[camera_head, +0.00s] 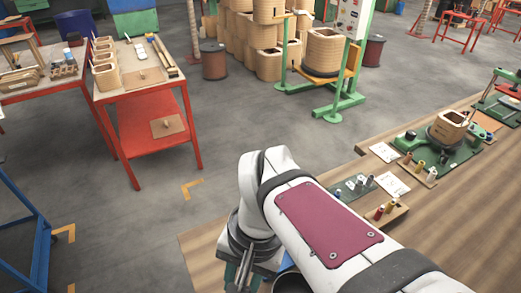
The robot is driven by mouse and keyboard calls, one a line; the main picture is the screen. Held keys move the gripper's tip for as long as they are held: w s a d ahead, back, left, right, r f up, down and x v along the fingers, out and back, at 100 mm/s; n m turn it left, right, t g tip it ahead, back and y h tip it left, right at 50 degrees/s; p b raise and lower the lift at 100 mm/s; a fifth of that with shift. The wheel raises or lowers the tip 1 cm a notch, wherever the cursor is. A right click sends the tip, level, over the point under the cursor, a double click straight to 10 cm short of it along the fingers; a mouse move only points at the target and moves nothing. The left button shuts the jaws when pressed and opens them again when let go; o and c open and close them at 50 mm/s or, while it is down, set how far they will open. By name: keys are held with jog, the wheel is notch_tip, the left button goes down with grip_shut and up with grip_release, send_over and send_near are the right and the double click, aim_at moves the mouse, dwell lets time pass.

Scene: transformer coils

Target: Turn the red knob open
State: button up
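I cannot pick out a red knob for certain. A small red-topped piece (379,212) stands in a wooden holder (397,212) on the wooden bench, but it looks more like a small spool or bottle than a knob. My gripper (241,277) hangs down beside the white arm at the lower middle, near the bench's left edge. Its dark fingers are partly cut off by the frame's bottom edge, and their opening is unclear. My arm hides part of the bench.
The wooden bench (208,247) carries a dark tray (349,190), white cards (384,152) and a green fixture (463,156) holding a coil (449,126). A red-framed table (150,90) stands at the upper left. Open grey floor lies between.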

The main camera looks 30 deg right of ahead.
jog(key=shift+o, duration=1.1)
jog(key=w+d+r+m, duration=0.1)
jog(key=w+d+m, duration=0.4)
jog(key=w, duration=0.3)
jog(key=shift+d+t+y, duration=0.3)
jog(key=shift+d, duration=0.25)
jog(key=shift+o, duration=1.2)
jog(key=w+d+m, duration=0.4)
jog(key=w+d, duration=0.1)
jog(key=d, duration=0.2)
jog(key=shift+w+d+f+m+t, duration=0.15)
jog(key=shift+d+f+m+t, duration=0.1)
jog(key=shift+m+t, duration=0.15)
jog(key=w+d+f+m+t, duration=0.1)
jog(key=w+d+f+m, duration=0.3)
jog(key=d, duration=0.6)
jog(key=s+d+f+m+t, duration=0.1)
jog(key=d+f+m, duration=0.1)
jog(key=d+m, duration=0.6)
jog(key=w+f, duration=0.1)
jog(key=f, duration=0.3)
jog(key=w+a+f+n, duration=0.1)
jog(key=w+f, duration=0.1)
jog(key=f, duration=0.2)
jog(key=w+a+f+n, duration=0.1)
jog(key=f, duration=0.4)
jog(key=shift+w, duration=0.25)
jog(key=shift+w+a+f, duration=0.1)
jog(key=shift+w+f, duration=0.15)
jog(key=shift+f, duration=0.35)
